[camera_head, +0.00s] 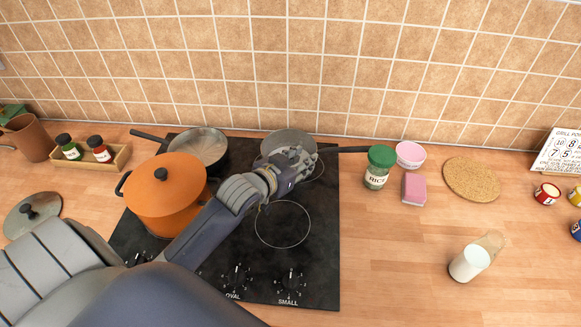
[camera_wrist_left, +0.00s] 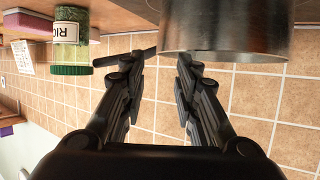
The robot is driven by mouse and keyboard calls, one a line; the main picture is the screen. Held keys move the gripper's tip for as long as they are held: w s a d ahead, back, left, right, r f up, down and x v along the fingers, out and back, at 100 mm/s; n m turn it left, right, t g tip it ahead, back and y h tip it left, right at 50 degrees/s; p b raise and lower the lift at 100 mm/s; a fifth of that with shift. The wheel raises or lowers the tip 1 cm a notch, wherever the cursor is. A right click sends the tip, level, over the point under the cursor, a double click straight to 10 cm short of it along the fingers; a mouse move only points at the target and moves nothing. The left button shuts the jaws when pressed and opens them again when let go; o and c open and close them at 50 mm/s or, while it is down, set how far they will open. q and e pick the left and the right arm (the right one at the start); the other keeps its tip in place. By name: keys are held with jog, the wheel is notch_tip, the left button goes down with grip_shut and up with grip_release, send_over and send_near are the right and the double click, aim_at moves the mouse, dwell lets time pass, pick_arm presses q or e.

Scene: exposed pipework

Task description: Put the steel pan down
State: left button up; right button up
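The steel pan (camera_head: 288,141) is at the back right of the black hob (camera_head: 283,262), over or on the rear burner ring. Its dark handle (camera_head: 352,150) points right. My left gripper (camera_head: 296,163) is right in front of the pan and hides its near side and base. In the left wrist view, which is upside down, the pan's shiny wall (camera_wrist_left: 225,32) is close to the fingers. The fingers (camera_wrist_left: 157,72) are apart, with only tiles showing between them, so the gripper is open. I cannot tell whether a finger touches the pan. My right gripper is out of view.
An orange pot (camera_head: 165,190) and another pan (camera_head: 205,147) stand on the hob's left. A rice jar (camera_head: 379,168), pink bowl (camera_head: 410,154) and sponge (camera_head: 413,189) stand right of the handle. The front right burner is clear.

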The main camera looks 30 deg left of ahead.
pick_arm(q)
jog(key=v, duration=0.5)
jog(key=shift+s+r+b, duration=0.15)
jog(key=shift+s+b, duration=0.15)
